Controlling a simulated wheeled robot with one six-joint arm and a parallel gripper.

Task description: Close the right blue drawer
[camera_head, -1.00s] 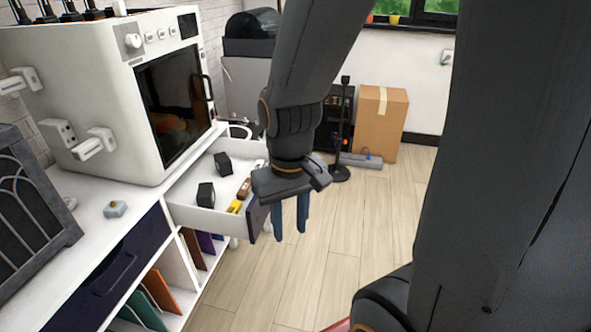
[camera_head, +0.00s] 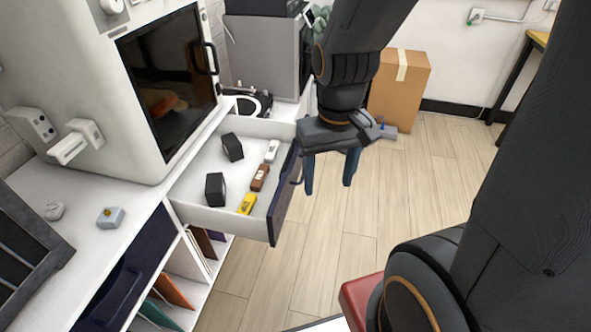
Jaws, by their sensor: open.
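The right blue drawer (camera_head: 285,198) is pulled out of the white cabinet. Its dark blue front faces right and its white tray is open to view. Inside lie two black blocks (camera_head: 215,189), a yellow toy car (camera_head: 246,204), a brown one (camera_head: 260,178) and a white one (camera_head: 271,151). My gripper (camera_head: 329,176) is open and empty, its two blue fingers pointing down, apart from each other. In the picture it is just right of the drawer front, by its far end. I cannot tell whether a finger touches the front or its handle.
A shut blue drawer (camera_head: 125,285) is at the left of the cabinet, above shelves with coloured folders (camera_head: 172,291). A white oven-like machine (camera_head: 100,90) stands on top. A cardboard box (camera_head: 399,88) stands behind. Wooden floor (camera_head: 330,250) right of the drawer is clear. A red object (camera_head: 362,297) is near front.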

